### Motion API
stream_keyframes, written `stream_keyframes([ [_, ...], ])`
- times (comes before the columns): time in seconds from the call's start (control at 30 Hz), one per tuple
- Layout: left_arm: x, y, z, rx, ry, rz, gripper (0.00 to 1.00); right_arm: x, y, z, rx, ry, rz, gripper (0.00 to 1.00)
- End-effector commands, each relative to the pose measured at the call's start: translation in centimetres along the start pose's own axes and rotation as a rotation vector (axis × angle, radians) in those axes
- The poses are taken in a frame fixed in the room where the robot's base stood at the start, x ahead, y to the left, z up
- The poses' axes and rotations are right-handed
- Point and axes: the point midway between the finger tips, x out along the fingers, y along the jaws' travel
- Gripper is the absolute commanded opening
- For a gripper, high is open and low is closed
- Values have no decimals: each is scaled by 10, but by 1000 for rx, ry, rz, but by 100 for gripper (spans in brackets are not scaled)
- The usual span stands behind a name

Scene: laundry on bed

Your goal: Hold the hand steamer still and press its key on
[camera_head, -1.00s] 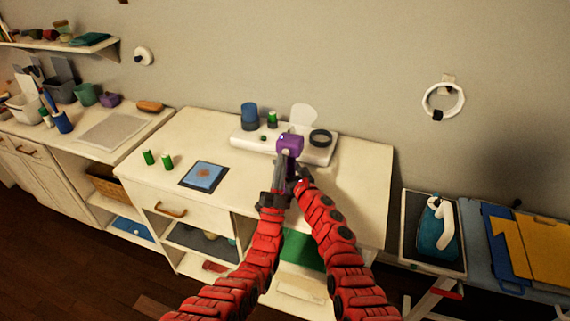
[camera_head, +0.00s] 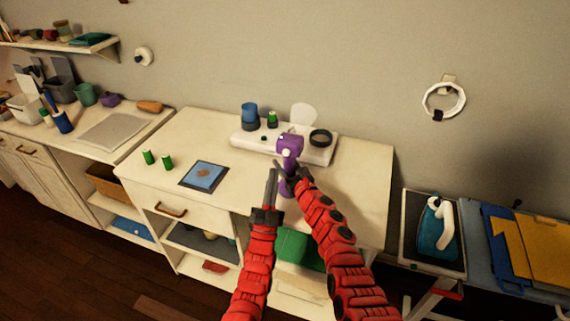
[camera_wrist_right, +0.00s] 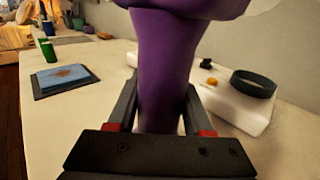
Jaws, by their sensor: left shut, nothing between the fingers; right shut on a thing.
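The purple hand steamer (camera_head: 290,146) is held upright above the white table, with a small pale spot on its head. My right gripper (camera_head: 291,180) is shut on its handle. In the right wrist view the purple handle (camera_wrist_right: 163,70) stands between the two dark fingers of the right gripper (camera_wrist_right: 160,110), and the steamer's top is cut off by the frame. My left gripper (camera_head: 271,176) is shut and empty, just left of the handle and below the steamer's head. I cannot tell whether it touches the steamer.
An iron (camera_head: 437,228) rests at the right. The table's right part is clear.

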Motion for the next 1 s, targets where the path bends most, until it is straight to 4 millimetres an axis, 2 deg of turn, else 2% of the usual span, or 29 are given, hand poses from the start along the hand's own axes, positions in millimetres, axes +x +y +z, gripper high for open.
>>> stream_keyframes([
  [0.27, 0, 0, 0, 0, 0, 1, 0, 0, 0, 0, 0, 0, 0, 0],
  [0.3, 0, 0, 0, 0, 0, 1, 0, 0, 0, 0, 0, 0, 0, 58],
  [0.47, 0, 0, 0, 0, 0, 1, 0, 0, 0, 0, 0, 0, 0, 85],
  [0.8, 0, 0, 0, 0, 0, 1, 0, -1, 0, 0, 0, -1, 1, 85],
  [1.0, 0, 1, 0, 0, 0, 1, 0, -11, 2, 0, -1, -4, 8, 85],
])
